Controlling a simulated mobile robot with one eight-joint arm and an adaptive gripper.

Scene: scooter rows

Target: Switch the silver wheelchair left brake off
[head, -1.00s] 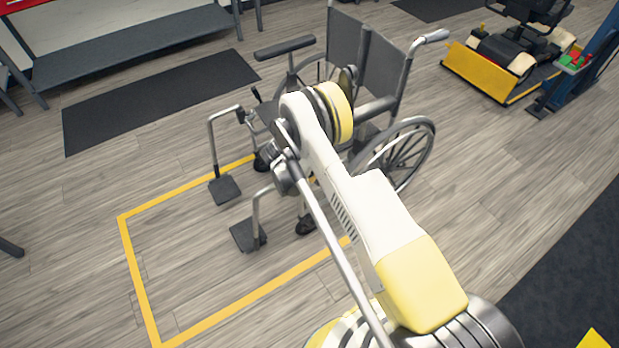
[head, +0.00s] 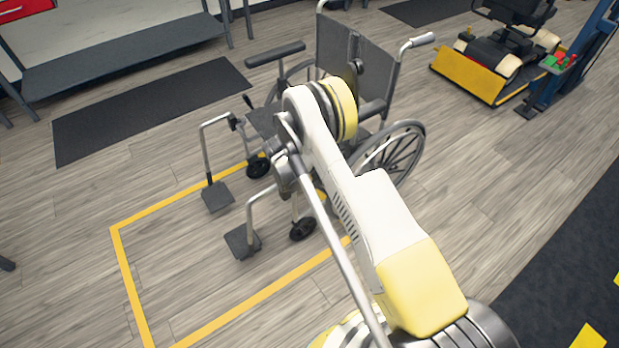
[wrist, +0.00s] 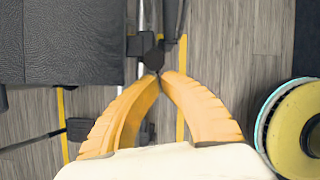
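The silver wheelchair (head: 390,155) stands at the upper middle of the head view, with dark seat and backrest, and my arm covers part of its near side. In the wrist view its dark seat (wrist: 65,40) fills the upper left, beside a silver frame tube (wrist: 148,15). A black knob-like part (wrist: 153,57), possibly the brake lever's end, sits just past my fingertips. My gripper (wrist: 158,76) has orange fingers with the tips together at that part; whether they touch it is unclear. The gripper is hidden in the head view.
A yellow floor outline (head: 120,255) surrounds the footrest area. Two footrests (head: 243,243) stick out toward the lower left. A dark mat (head: 150,110) and a grey bench (head: 125,55) are at the back left. A scooter (head: 500,60) stands at the upper right.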

